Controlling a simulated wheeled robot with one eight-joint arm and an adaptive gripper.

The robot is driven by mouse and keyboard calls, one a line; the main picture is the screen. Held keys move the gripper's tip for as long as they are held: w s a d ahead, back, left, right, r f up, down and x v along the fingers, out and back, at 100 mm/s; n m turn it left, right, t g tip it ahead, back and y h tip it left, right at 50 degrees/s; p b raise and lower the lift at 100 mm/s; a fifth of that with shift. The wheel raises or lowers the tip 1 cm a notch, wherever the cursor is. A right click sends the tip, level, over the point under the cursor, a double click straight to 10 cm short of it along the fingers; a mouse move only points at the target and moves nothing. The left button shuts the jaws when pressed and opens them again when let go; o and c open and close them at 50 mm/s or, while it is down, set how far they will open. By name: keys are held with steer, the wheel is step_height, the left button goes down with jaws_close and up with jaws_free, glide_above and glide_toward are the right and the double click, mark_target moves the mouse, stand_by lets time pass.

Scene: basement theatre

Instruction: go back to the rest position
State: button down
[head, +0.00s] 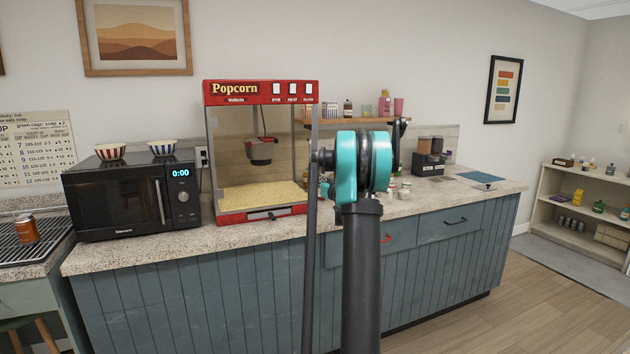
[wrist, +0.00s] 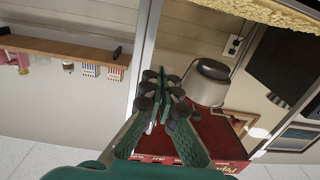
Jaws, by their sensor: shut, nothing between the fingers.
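My gripper (wrist: 163,95) shows in the wrist view with its green fingers together and nothing between them. The red popcorn machine (head: 262,92) stands on the counter in the head view. In the wrist view, tilted nearly upside down, its red top (wrist: 215,135) and the metal kettle (wrist: 207,82) lie beyond and to the right of my fingers. I cannot tell how far the fingertips are from the machine. In the head view my dark arm with its teal joint rises in front of the counter, just right of the machine, and my gripper cannot be made out there.
A black microwave (head: 128,200) with two striped bowls on top stands left of the machine. The counter (head: 165,240) runs across the view. A wall shelf (head: 350,121) holds small items. A coffee maker (head: 428,160) stands further right. Wood floor (head: 520,290) is clear at lower right.

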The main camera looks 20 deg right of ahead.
steer(key=s, duration=0.6)
steer(key=s+a+f+n+g+y, duration=0.15)
steer(key=s+a+f+g, duration=0.3)
steer(key=s+a, duration=0.65)
steer(key=s+a+f+n+g+y, duration=0.1)
steer(key=s+a+f+g+y, duration=0.3)
steer(key=s+a, duration=0.7)
steer(key=s+f+m+g+h, duration=0.1)
steer(key=s+f+h, duration=0.1)
steer(key=s+f, duration=0.3)
steer(key=s+a+f+m+g+h, duration=0.1)
steer(key=s+f, duration=0.5)
steer(key=s, duration=0.7)
steer(key=s+a+f+m+g+h, duration=0.1)
steer(key=s+f+g+h, duration=0.2)
steer(key=s+f, duration=0.3)
steer(key=s, duration=0.3)
steer(key=shift+s+a+f+h, duration=0.25)
steer(key=shift+s+h, duration=0.1)
